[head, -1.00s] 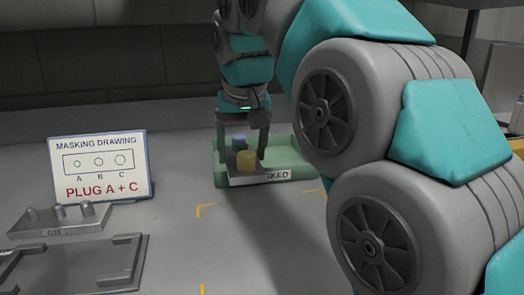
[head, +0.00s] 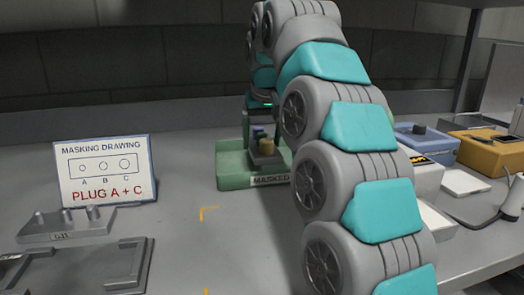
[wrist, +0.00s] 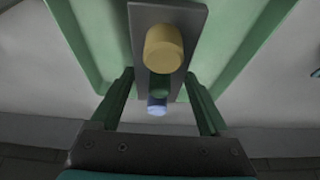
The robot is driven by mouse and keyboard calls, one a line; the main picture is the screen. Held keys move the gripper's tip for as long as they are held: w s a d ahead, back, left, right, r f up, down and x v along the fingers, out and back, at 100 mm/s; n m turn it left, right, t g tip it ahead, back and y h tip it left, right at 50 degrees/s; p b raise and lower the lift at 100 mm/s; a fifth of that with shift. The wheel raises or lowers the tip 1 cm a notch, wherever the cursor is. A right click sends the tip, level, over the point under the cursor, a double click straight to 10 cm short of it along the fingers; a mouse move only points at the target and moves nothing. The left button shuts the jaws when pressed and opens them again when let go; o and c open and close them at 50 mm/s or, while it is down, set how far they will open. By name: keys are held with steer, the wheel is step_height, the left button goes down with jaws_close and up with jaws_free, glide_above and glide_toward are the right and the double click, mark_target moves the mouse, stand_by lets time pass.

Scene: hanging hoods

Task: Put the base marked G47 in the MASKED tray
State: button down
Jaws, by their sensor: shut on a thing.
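The green tray (head: 232,172) labelled MASKED stands at the back middle, partly behind my arm. A grey base (wrist: 139,32) with a yellow plug (wrist: 164,48) and a blue plug (wrist: 157,106) is between my gripper's fingers (wrist: 160,82). In the head view my gripper (head: 262,135) points down over the tray, shut on the base. The base is inside the tray's outline; I cannot tell whether it touches the floor. Its marking is hidden, so G47 cannot be read.
A second grey base (head: 66,226) with bare posts and a small label stands at the left, by a grey fixture (head: 85,268). The drawing sign (head: 105,170) reads PLUG A + C. A blue box (head: 425,143) and an orange box (head: 490,150) stand right.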

steer(key=shift+f, duration=1.7)
steer(key=shift+f, duration=0.1)
jaws_free()
steer(key=shift+f, duration=0.1)
steer(key=v, duration=0.6)
steer(key=shift+r, duration=0.4)
steer(key=shift+s+r, duration=0.25)
steer(key=shift+r, duration=0.25)
